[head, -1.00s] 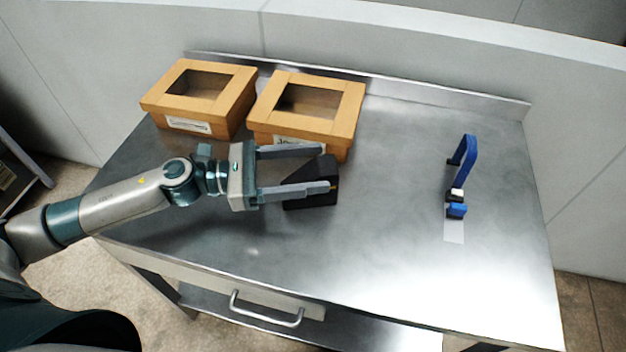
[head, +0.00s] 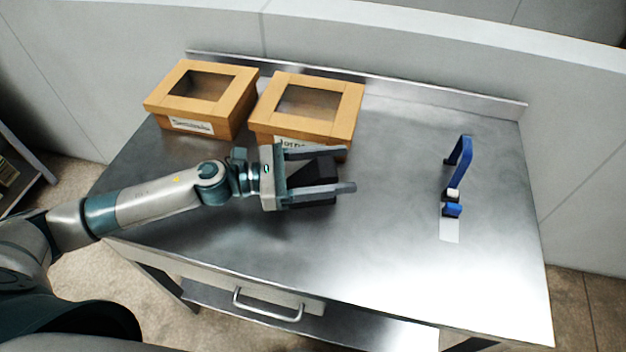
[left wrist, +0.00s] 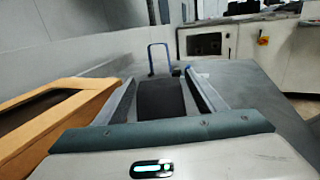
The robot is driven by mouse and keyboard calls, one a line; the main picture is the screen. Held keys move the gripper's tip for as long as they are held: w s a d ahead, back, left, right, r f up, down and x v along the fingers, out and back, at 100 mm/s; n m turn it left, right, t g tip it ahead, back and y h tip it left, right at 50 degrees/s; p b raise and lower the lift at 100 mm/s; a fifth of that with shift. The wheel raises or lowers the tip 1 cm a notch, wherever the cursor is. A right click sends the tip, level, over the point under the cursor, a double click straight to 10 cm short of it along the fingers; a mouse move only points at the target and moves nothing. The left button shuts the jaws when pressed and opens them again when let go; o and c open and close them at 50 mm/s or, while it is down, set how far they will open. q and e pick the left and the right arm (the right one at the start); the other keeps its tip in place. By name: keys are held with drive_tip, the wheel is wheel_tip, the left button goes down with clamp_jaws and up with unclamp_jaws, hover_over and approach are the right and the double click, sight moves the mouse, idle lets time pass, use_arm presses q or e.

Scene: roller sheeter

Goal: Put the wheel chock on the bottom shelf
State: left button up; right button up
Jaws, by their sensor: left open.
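The black wheel chock (head: 318,172) lies on the steel tabletop in front of the right-hand wooden box. My left gripper (head: 350,169) is open, with one finger on each side of the chock. In the left wrist view the chock (left wrist: 161,98) sits between the two fingers (left wrist: 160,88), with some room on its right side. I cannot tell whether either finger touches it. The bottom shelf (head: 345,326) shows partly below the tabletop, under the drawer; most of it is hidden by the table. My right gripper is not in view.
Two wooden boxes with dark windows, one at left (head: 207,98) and one at right (head: 306,108), stand at the table's back left. A drawer handle (head: 268,306) sticks out in front.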

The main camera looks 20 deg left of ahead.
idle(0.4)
use_arm(q)
clamp_jaws()
drive_tip(key=shift+r, duration=0.1)
